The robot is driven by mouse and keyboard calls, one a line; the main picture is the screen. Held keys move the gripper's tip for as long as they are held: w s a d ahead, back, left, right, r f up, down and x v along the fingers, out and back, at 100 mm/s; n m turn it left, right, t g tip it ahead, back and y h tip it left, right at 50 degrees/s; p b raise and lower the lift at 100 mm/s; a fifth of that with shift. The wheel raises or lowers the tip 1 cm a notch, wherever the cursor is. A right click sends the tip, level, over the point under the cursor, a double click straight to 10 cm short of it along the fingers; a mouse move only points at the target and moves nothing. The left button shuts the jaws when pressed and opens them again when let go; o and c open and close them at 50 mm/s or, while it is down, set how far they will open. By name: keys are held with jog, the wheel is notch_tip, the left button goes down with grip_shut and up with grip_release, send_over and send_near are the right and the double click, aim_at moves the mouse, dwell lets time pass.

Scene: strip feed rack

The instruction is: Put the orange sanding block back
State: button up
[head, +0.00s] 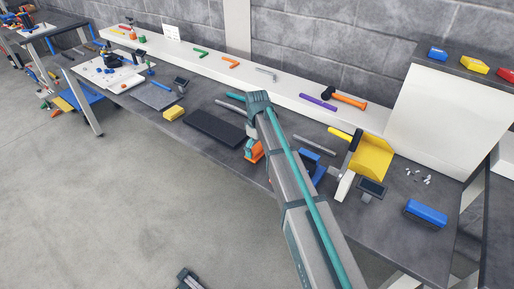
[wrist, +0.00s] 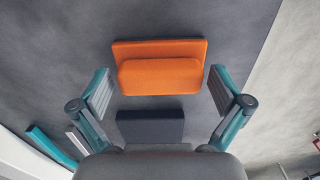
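The orange sanding block (wrist: 160,72) lies on the dark grey bench top (wrist: 60,45) in the wrist view, a wide base with a narrower raised part. My gripper (wrist: 162,92) is open, with one finger to each side of the block; neither finger appears to touch it. In the head view a piece of the orange block (head: 253,151) shows at the left edge of my arm, near the bench's front edge. My arm hides my gripper's fingers there.
A dark block or mat end (wrist: 150,126) lies close to the orange block. A black mat (head: 215,128) and yellow block (head: 174,113) lie to the left. A blue holder (head: 312,162) and yellow bin (head: 371,158) stand to the right. A white shelf (head: 215,69) runs behind.

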aim_at(256, 147)
jog(key=shift+r, duration=0.1)
notch_tip(256, 147, up, 12)
jog(key=b, duration=0.2)
dwell(0.5)
jog(key=shift+a, duration=0.1)
